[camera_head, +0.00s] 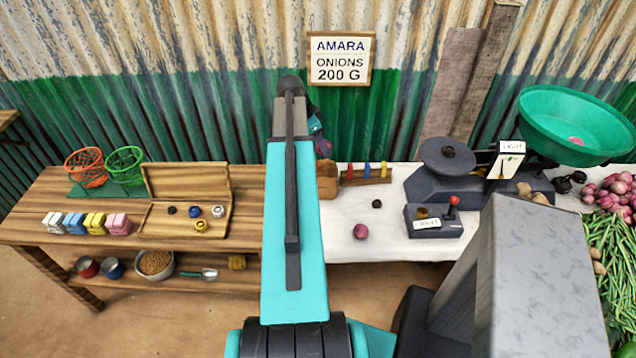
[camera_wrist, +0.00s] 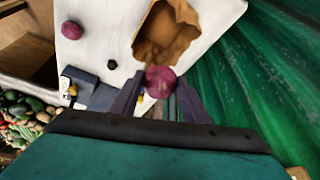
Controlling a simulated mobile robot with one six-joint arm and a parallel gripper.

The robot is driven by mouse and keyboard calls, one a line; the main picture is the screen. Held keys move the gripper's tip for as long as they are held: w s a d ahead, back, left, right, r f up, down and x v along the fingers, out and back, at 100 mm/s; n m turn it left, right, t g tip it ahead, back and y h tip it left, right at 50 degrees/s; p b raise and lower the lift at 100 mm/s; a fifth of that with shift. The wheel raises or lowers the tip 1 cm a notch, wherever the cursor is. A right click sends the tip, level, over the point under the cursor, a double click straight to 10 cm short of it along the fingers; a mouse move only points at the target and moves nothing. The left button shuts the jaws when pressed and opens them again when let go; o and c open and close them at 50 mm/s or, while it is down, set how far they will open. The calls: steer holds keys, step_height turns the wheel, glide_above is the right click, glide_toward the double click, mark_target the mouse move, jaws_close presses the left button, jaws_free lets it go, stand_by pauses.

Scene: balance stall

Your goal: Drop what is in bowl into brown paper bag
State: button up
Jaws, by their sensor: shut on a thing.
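My gripper (camera_wrist: 160,88) is shut on a red onion (camera_wrist: 160,77), seen between the two fingers in the wrist view. The open brown paper bag (camera_wrist: 182,30) is just beyond the onion there, and the onion overlaps the bag's near edge. How high the onion is above the bag I cannot tell. In the head view the bag (camera_head: 328,188) stands on the white-topped table, partly hidden by my arm. My gripper (camera_head: 318,142) is mostly hidden behind my arm in that view. The green bowl (camera_head: 560,118) sits on the scale at the right with a pink-red onion (camera_head: 576,141) inside.
A loose red onion (camera_head: 361,231) and a dark weight (camera_head: 377,204) lie on the white table (camera_head: 345,249). A rack of coloured pegs (camera_head: 367,174) is beside the bag. A balance (camera_head: 448,180) stands to the right. The corrugated wall (camera_head: 365,125) is close behind the bag.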

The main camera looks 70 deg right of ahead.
steer(key=shift+f+b, duration=0.3)
steer(key=shift+f, duration=0.7)
steer(key=o, duration=1.2)
steer(key=shift+b+v, duration=1.7)
steer(key=shift+v, duration=5.2)
